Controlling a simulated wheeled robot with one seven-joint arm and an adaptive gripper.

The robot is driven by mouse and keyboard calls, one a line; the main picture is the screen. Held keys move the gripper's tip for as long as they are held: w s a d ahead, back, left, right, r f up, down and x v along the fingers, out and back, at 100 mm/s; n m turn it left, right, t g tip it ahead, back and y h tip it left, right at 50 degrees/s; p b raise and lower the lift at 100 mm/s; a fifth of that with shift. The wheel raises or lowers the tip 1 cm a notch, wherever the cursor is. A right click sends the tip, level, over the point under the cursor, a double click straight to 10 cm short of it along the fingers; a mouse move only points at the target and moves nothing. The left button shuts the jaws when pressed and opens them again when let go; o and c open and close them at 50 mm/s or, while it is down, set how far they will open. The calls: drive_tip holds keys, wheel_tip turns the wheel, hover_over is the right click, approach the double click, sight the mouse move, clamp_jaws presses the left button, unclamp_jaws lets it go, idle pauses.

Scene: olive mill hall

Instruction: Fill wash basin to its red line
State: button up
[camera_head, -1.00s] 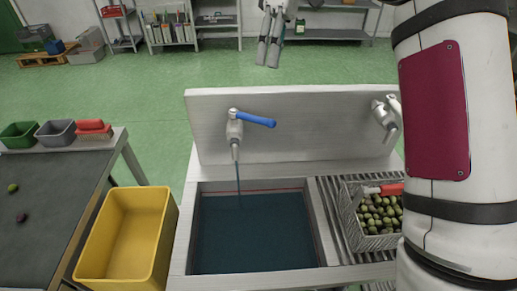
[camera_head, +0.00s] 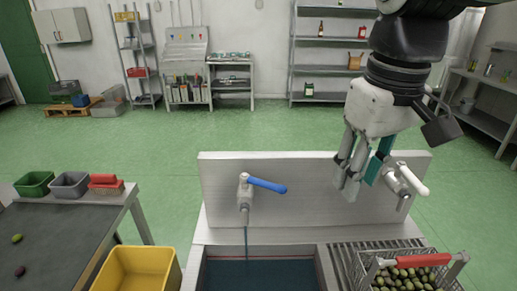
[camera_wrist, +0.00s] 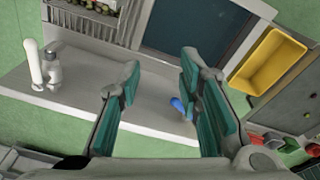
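The wash basin (camera_head: 262,275) holds dark water. A thin red line (camera_head: 268,258) runs along its back wall, and the visible water surface lies just below it. The blue-handled tap (camera_head: 267,185) stands above, lever pointing right. A thin water stream (camera_head: 246,240) falls from its spout. My gripper (camera_head: 358,188) is open and empty, fingers pointing down, right of the blue handle and just left of the white-handled tap (camera_head: 410,180). In the wrist view, the gripper (camera_wrist: 157,78) has fingers wide apart; the blue handle (camera_wrist: 180,107) shows beside the right finger. The basin's near part is cut off.
A wire basket of olives (camera_head: 405,266) stands on the ribbed drainboard (camera_head: 345,262) right of the basin. A yellow crate (camera_head: 137,272) is at left. A dark-topped table (camera_head: 60,240) with small bins (camera_head: 70,185) stands further left. Green floor behind the backsplash (camera_head: 320,170) is clear.

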drive_tip(key=s+d+f, duration=0.2)
drive_tip(key=s+f, duration=0.1)
drive_tip(key=s, duration=0.2)
drive_tip(key=m+t+h+p, duration=0.2)
drive_tip(key=m+t+h, duration=0.8)
drive_tip(key=m, duration=2.1)
approach(269, 187)
drive_tip(key=w+d+f, duration=0.1)
drive_tip(key=w+d, duration=0.1)
drive_tip(key=w+d+g+h, duration=0.1)
drive_tip(key=w+d, duration=0.1)
drive_tip(key=w, duration=0.1)
drive_tip(key=w+d+f+g, duration=0.1)
drive_tip(key=w+d, duration=0.2)
drive_tip(key=shift+f+h, duration=0.3)
drive_tip(key=shift+f, duration=0.05)
drive_tip(key=shift+c, duration=0.2)
